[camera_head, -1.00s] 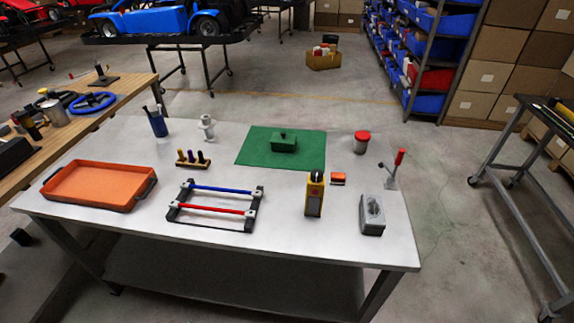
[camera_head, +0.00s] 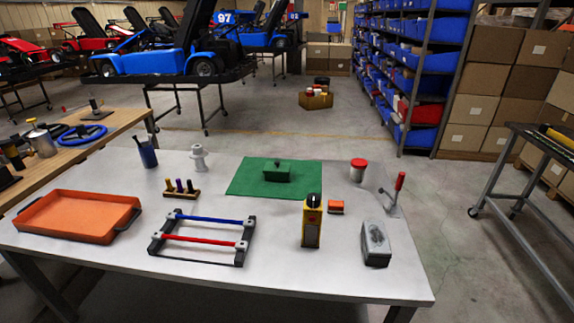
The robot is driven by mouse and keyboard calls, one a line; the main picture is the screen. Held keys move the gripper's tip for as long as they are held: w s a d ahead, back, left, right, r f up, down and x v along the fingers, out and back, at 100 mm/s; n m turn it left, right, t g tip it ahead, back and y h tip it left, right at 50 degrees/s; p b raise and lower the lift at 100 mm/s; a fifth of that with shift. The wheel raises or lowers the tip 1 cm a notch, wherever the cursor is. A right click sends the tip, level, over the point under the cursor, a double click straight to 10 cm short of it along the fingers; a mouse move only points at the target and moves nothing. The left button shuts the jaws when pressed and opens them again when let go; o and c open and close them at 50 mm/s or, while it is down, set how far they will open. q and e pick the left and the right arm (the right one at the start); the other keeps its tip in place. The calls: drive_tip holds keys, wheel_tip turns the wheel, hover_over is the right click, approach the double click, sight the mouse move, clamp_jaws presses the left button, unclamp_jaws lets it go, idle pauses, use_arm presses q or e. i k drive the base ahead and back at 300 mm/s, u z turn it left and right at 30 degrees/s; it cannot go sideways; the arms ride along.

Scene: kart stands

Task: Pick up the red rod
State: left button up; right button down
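The red rod (camera_head: 201,239) lies across a black rack (camera_head: 157,237) on the white table, nearer to me than the blue rod (camera_head: 208,219). Its ends rest in light grey holders on the rack's two side bars. The blue rod lies parallel to it on the far side of the same rack. Neither of my grippers is in view.
An orange tray (camera_head: 77,238) stands left of the rack. A yellow and black device (camera_head: 312,222) stands upright to its right, beside a grey block (camera_head: 375,243). The table (camera_head: 120,279) is clear in front.

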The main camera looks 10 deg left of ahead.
sight(156, 235)
drive_tip(key=u, duration=0.55)
drive_tip(key=k, duration=1.35)
drive_tip(key=u, duration=0.05)
drive_tip(key=i, duration=0.5)
drive_tip(key=z, duration=0.65)
drive_tip(key=i, duration=1.2)
drive_tip(key=u, duration=0.7)
